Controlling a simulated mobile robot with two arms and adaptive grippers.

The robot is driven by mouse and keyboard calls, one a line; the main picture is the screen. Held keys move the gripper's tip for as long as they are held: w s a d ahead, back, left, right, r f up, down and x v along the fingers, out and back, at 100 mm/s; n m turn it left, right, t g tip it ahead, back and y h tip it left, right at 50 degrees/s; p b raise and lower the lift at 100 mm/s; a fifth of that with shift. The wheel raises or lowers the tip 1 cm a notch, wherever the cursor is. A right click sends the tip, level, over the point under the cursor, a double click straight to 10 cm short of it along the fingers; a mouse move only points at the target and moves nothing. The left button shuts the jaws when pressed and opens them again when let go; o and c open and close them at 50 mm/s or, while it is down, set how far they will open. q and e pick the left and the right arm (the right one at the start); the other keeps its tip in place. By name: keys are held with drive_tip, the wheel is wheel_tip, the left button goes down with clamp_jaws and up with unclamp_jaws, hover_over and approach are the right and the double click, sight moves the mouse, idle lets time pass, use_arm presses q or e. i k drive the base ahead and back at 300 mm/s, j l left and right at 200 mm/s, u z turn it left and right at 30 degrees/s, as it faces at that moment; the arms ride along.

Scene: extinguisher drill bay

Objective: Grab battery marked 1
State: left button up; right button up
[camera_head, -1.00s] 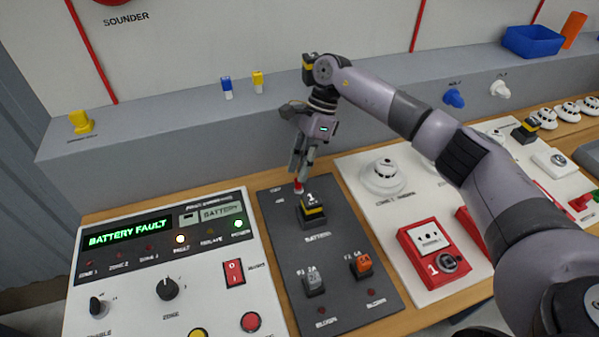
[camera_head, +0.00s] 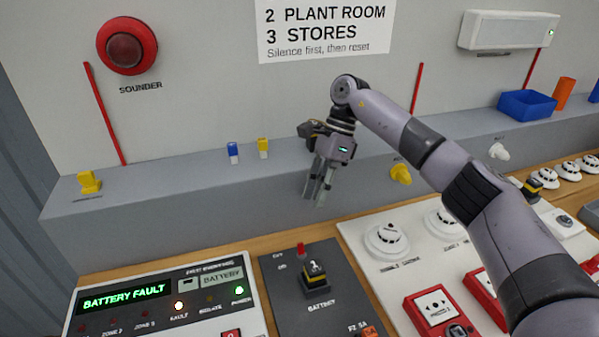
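The battery marked 1 (camera_head: 315,275) is a dark block with a yellow band. It sits upright in its place above the BATTERY label on the dark grey panel (camera_head: 285,313). My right gripper (camera_head: 315,197) is above and behind the battery, in front of the grey ledge. Its two fingers point down, apart, with nothing between them, and do not touch the battery. My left gripper is not in view.
The white control panel (camera_head: 165,322) at left shows BATTERY FAULT. White detectors (camera_head: 386,240) and red call points (camera_head: 437,308) lie to the right. The grey ledge (camera_head: 200,213) behind carries small blue and yellow pieces and a blue bin (camera_head: 527,104). My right arm crosses the right side.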

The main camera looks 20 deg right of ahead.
sight(314, 271)
drive_tip(key=k, duration=2)
